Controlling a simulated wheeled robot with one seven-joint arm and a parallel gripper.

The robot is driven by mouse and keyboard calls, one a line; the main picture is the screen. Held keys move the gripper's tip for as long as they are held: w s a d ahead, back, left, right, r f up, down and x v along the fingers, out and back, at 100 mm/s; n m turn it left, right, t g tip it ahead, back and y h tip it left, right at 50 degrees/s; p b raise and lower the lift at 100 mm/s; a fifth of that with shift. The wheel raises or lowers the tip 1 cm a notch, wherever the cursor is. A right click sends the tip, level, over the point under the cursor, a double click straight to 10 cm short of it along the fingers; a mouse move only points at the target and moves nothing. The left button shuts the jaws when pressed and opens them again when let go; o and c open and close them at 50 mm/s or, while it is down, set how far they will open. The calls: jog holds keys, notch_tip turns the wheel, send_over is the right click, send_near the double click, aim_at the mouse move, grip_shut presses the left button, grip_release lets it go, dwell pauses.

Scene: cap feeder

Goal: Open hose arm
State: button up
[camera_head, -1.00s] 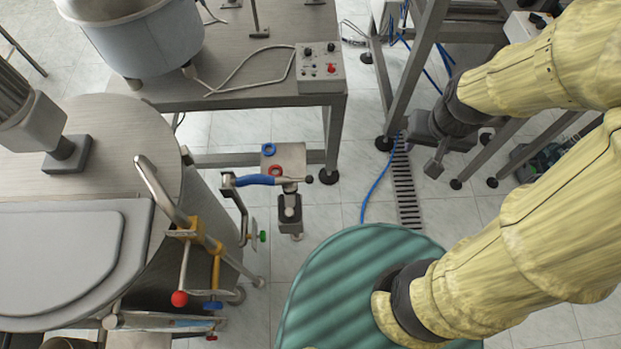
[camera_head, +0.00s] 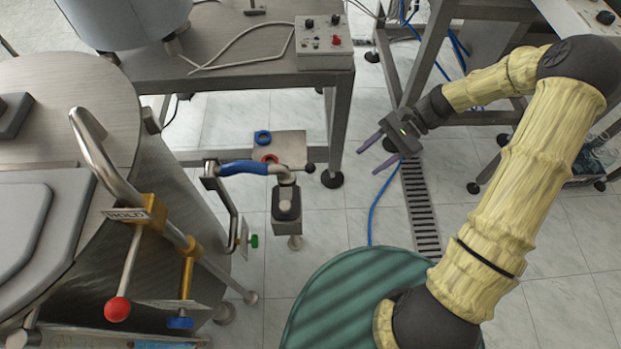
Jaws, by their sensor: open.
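The hose arm is not labelled; a bent metal arm with a blue sleeve (camera_head: 245,168) reaches right from the side of the large steel vessel (camera_head: 75,130). Its right end sits on top of a small grey block-shaped stand (camera_head: 287,207) and has a dark knob (camera_head: 309,168). My gripper (camera_head: 368,160) is right of the blue-sleeved arm, apart from it. Its two long fingers are spread and point left, with nothing between them.
A steel table (camera_head: 235,84) with a control box (camera_head: 324,42) stands behind. A red ball-ended lever (camera_head: 118,308) and a curved pipe (camera_head: 100,160) stick out from the vessel. A floor drain (camera_head: 420,210) and blue hose (camera_head: 376,205) lie below my gripper.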

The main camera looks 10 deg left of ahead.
aim_at(310, 168)
jog(key=w+f+m+g+y+b, duration=0.1)
jog(key=w+f+m+y+b, duration=0.2)
jog(key=w+f+y+b, duration=0.3)
notch_tip(310, 168, down, 2)
jog(key=shift+d+f+y+b, duration=0.15)
jog(key=shift+y+b, duration=0.4)
jog(key=shift+y, duration=0.25)
jog(key=shift+s, duration=0.1)
jog(key=b+x, duration=0.2)
jog(key=x, duration=1.5)
jog(key=shift+s+a, duration=0.1)
jog(key=shift+a, duration=0.15)
grip_shut()
